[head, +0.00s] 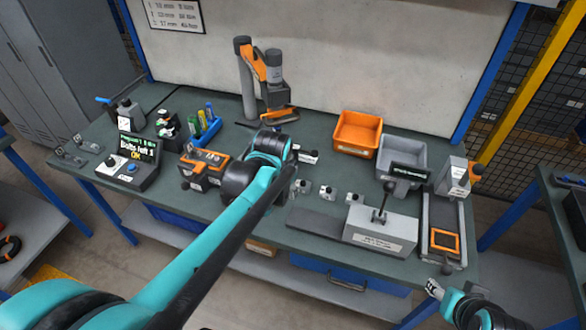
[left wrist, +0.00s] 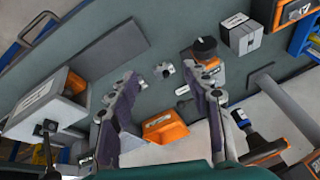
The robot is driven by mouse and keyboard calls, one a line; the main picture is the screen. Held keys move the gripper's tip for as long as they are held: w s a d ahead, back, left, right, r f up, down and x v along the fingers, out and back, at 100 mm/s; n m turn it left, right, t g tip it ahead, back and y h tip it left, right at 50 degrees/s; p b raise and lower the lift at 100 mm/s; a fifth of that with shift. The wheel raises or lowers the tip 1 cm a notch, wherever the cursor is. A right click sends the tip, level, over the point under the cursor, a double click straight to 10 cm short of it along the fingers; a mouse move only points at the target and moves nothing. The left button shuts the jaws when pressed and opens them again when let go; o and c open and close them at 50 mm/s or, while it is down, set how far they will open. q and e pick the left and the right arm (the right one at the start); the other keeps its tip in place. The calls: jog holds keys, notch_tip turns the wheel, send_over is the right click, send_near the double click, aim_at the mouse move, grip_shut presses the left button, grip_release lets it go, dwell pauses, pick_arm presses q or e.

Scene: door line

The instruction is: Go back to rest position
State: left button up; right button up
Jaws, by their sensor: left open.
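My left arm crosses the head view from the lower left, and its wrist (head: 262,165) hangs over the middle of the green workbench (head: 228,108). The wrist hides most of the left gripper there. In the left wrist view my left gripper (left wrist: 164,84) has its two dark fingers spread wide, with nothing held between them. The bench top and small metal pieces (left wrist: 164,69) show below and beyond the fingers. My right gripper (head: 434,288) shows only in part at the bottom right of the head view, off the bench's front edge. Its jaws are too small to judge.
An orange bin (head: 357,134) and a grey bin (head: 404,155) stand at the back right. A grey lever fixture (head: 380,236) is at the front right. A tall orange-and-grey tool (head: 258,75) stands behind my wrist. A screen box (head: 130,168) sits at the left.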

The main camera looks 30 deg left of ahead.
pick_arm(q)
jog(key=s+d+n+t+h, duration=0.1)
jog(key=s+d+t, duration=0.2)
jog(key=s+d, duration=0.6)
jog(key=shift+s+d+r+n+h, duration=0.2)
jog(key=shift+s+d+n+h, duration=0.15)
jog(key=shift+s, duration=0.5)
